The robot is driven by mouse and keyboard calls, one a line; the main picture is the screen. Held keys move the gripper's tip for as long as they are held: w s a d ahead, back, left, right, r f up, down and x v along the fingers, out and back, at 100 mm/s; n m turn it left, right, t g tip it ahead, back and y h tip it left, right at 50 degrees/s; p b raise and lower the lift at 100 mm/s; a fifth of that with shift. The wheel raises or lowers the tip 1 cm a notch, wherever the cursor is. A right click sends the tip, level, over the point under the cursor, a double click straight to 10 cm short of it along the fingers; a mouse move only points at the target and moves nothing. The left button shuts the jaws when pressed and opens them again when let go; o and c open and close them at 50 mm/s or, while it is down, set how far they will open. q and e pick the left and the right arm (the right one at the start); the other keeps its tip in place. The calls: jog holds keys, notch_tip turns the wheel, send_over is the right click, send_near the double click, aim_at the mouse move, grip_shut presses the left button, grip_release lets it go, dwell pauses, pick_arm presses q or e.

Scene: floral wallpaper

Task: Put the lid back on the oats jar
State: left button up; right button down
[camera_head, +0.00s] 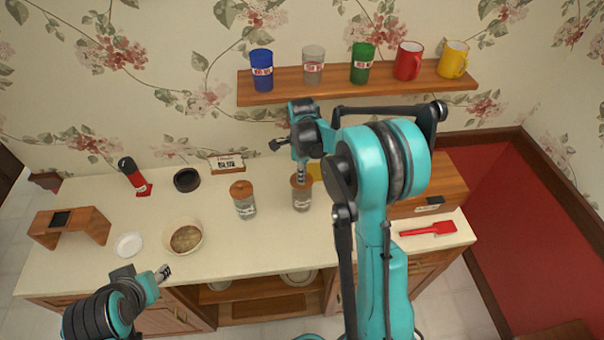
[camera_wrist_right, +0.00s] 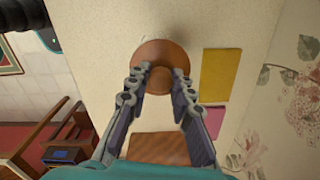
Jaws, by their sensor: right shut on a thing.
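Two clear jars with labels too small to read stand on the counter; I cannot tell which holds oats. The left jar (camera_head: 246,209) wears a brown lid (camera_head: 241,188). My right gripper (camera_head: 301,181) points down over the right jar (camera_head: 302,202), shut on the knob of a round brown wooden lid (camera_wrist_right: 160,52). The lid is at that jar's mouth; I cannot tell whether it is fully seated. The gripper hides part of it. My left gripper (camera_head: 163,273) is off the counter's front edge, away from the jars, its finger opening unclear.
A bowl with brown contents (camera_head: 186,239), a white dish (camera_head: 128,245), a dark round container (camera_head: 187,180) and a wooden stand (camera_head: 69,225) are left on the counter (camera_head: 270,247). A red spatula (camera_head: 430,229) lies right. A shelf (camera_head: 290,93) holds several cups above.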

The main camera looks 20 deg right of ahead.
dwell(0.3)
jog(key=c, duration=0.8)
grip_release()
jog(key=shift+o, duration=0.2)
jog(key=shift+r+p, duration=2.1)
jog(key=shift+r, duration=1.45)
